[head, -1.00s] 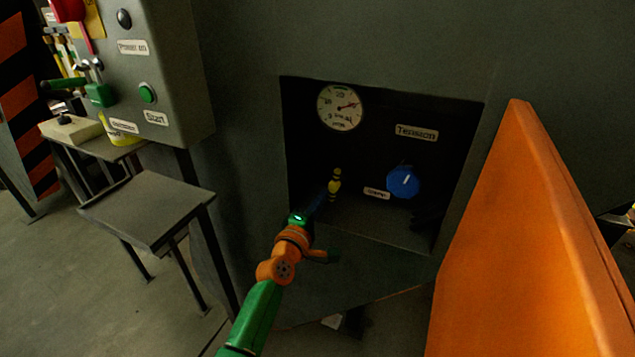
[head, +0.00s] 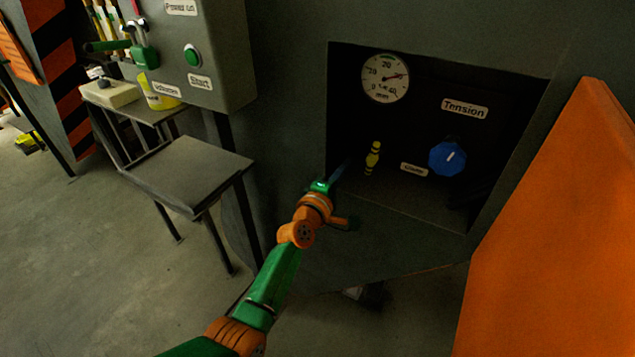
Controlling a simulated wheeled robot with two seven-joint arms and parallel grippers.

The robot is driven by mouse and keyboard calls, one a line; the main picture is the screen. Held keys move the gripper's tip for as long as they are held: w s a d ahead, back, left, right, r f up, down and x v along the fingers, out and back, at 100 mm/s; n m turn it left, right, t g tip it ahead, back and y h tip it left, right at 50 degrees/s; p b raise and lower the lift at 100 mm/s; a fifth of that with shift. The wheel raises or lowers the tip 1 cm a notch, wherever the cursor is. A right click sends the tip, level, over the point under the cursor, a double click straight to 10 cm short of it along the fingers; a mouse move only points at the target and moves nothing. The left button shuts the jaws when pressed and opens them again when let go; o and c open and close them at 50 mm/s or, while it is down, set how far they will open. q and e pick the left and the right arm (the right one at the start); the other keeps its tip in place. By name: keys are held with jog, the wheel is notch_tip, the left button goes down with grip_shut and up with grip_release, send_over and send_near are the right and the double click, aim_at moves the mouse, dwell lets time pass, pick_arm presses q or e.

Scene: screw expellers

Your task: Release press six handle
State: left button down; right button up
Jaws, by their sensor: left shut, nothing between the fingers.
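A small yellow handle (head: 373,158) with dark bands stands upright in a dark recess of the grey machine. A small label (head: 414,169), too blurred to read, and a blue knob (head: 448,157) are to its right. My left gripper (head: 341,171) is shut and empty, at the recess's lower left opening. Its dark fingers point toward the handle, with a visible gap to the left of it. The fingertips are hard to make out against the dark. My right gripper is not in view.
A pressure gauge (head: 385,77) and a "Tension" label (head: 465,109) are in the recess. A large orange panel (head: 555,240) stands at the right. A control box (head: 205,60) with a green Start button (head: 193,55) and a grey table (head: 190,170) are at the left.

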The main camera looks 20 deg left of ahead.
pick_arm(q)
jog(key=s+a+p, duration=0.2)
jog(key=s, duration=0.8)
jog(key=shift+a, duration=0.25)
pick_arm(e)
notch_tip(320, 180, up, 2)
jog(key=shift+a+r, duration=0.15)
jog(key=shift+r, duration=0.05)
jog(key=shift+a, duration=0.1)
